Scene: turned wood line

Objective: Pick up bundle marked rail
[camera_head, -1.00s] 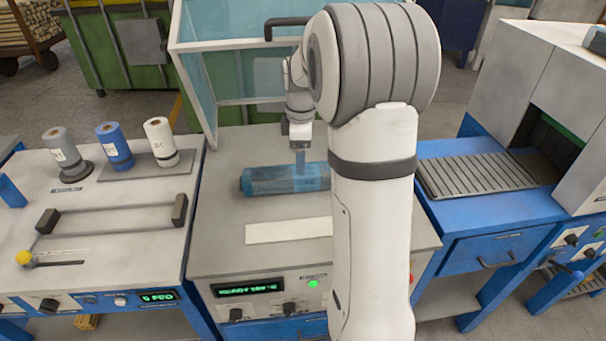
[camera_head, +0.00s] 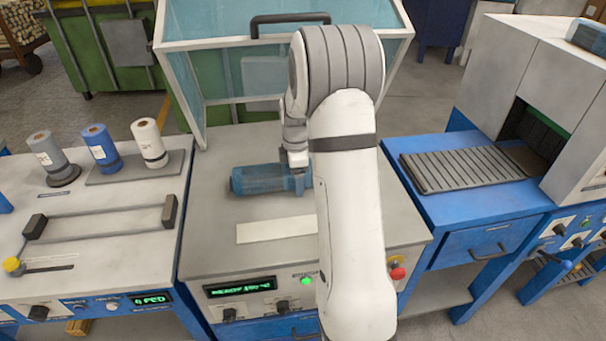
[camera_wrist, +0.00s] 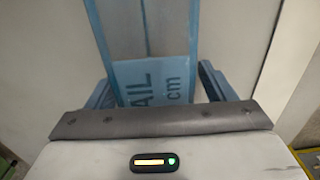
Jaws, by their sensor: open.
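The bundle (camera_head: 258,180) is a blue-wrapped roll lying on the grey top of the middle machine. In the wrist view, its blue label (camera_wrist: 152,82) shows "AIL" and "cm", with the first letter cut off. My gripper (camera_wrist: 157,85) is open, with one blue finger on each side of the bundle. I cannot tell whether either finger touches it. In the head view, my gripper (camera_head: 298,178) is low at the bundle's right end, and my arm hides part of that end.
A raised clear cover (camera_head: 232,80) stands behind the bundle. A pale strip (camera_head: 275,229) lies in front of it. Three rolls (camera_head: 100,148) stand on the left bench. A ribbed conveyor (camera_head: 465,170) leads into a grey tunnel on the right.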

